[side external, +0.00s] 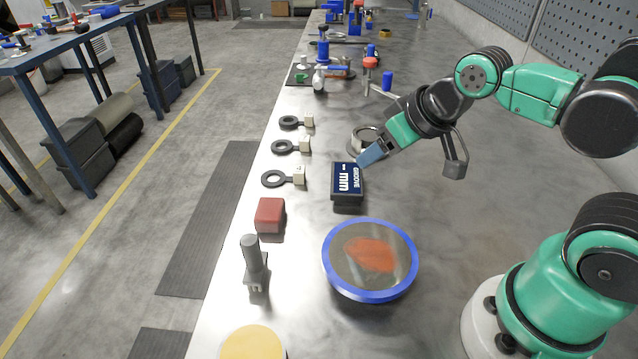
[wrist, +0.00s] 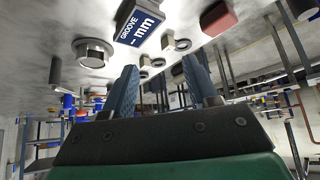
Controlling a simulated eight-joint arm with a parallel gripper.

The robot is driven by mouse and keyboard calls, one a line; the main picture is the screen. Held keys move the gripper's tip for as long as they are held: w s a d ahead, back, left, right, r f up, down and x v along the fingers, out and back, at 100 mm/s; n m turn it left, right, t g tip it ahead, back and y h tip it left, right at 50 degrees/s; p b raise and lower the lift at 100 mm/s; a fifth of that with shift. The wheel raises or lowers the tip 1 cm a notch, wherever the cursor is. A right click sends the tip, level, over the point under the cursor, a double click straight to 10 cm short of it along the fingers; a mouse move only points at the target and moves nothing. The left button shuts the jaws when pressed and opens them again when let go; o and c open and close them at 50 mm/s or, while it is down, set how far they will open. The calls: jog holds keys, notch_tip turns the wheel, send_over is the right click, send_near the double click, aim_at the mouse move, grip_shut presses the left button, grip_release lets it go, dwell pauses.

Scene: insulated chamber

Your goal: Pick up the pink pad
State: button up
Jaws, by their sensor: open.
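The closest match to the pink pad is a dull red-pink block (side external: 270,214) with rounded edges. It lies on the metal bench near its left edge, and in the wrist view (wrist: 218,18) it is at the top right. My gripper (side external: 369,157) is over the bench, behind and to the right of the pad and well apart from it. In the wrist view the two blue fingers of my gripper (wrist: 162,78) are spread, with nothing held between them.
A dark blue GROOVE mm box (side external: 347,181) is close by my fingertips. A blue-rimmed round dish (side external: 334,280) with an orange-red patch is in front. A grey post (side external: 252,256) stands near the pad. Black rings with pale blocks (side external: 284,146) line the left edge.

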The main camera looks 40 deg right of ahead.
jog(key=o, duration=0.7)
jog(key=n+g+y, duration=0.3)
jog(key=n+g, duration=0.1)
jog(key=n, duration=0.5)
send_over(270, 208)
jog(key=s+d, duration=0.2)
notch_tip(270, 208, down, 8)
jog(key=shift+w+a+r, duration=0.1)
jog(key=shift+w+r, duration=0.05)
jog(key=shift+r, duration=0.05)
jog(key=shift+w+a+f, duration=0.2)
jog(key=shift+a+f, duration=0.1)
jog(key=shift+f, duration=0.2)
jog(key=shift+x, duration=2.6)
